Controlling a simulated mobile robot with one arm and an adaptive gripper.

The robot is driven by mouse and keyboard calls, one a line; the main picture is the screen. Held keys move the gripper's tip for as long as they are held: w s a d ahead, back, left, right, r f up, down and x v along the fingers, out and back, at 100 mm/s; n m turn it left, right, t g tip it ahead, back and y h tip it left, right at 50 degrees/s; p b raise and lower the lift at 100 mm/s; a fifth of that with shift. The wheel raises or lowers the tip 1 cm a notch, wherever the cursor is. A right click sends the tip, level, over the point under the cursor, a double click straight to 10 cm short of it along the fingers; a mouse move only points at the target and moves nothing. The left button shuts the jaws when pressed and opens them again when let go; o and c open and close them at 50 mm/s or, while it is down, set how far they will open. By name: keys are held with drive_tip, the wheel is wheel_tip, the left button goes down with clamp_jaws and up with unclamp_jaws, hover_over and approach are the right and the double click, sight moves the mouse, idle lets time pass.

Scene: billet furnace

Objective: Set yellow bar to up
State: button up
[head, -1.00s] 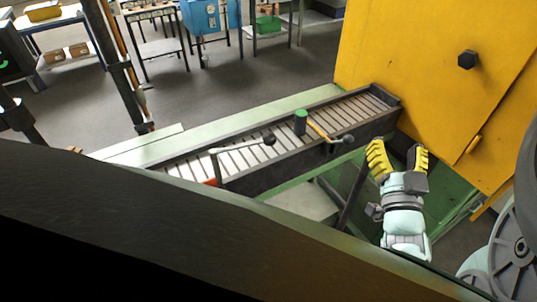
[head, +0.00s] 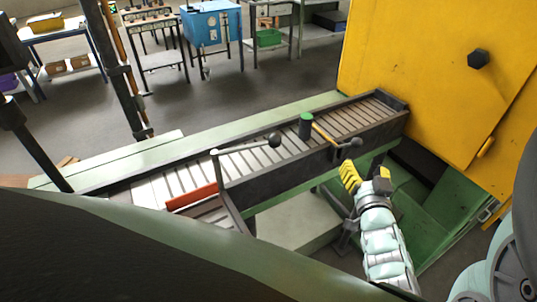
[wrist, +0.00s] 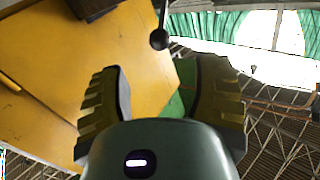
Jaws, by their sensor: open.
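The yellow bar (head: 323,134) lies low and slanted over the slatted conveyor, next to a green cylinder (head: 305,126). Its right end meets a dark pivot on the conveyor's near side, where a black ball knob (head: 356,142) shows. My gripper (head: 366,176) is just below and right of this knob, with its fingers apart and nothing between them. In the wrist view, a dark ball on a rod (wrist: 159,39) shows beyond the open fingertips (wrist: 158,80), apart from them. The yellow bar itself cannot be made out clearly there.
A big yellow housing (head: 430,80) with a black knob stands right of the conveyor (head: 245,165). A second lever with a dark ball (head: 273,140) and a red piece (head: 192,197) are at the left. Green framework lies under my gripper.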

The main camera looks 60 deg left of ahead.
sight(358, 148)
drive_tip(key=shift+p+x, duration=0.75)
drive_tip(key=shift+x, duration=4.1)
drive_tip(key=shift+w, duration=0.1)
clamp_jaws()
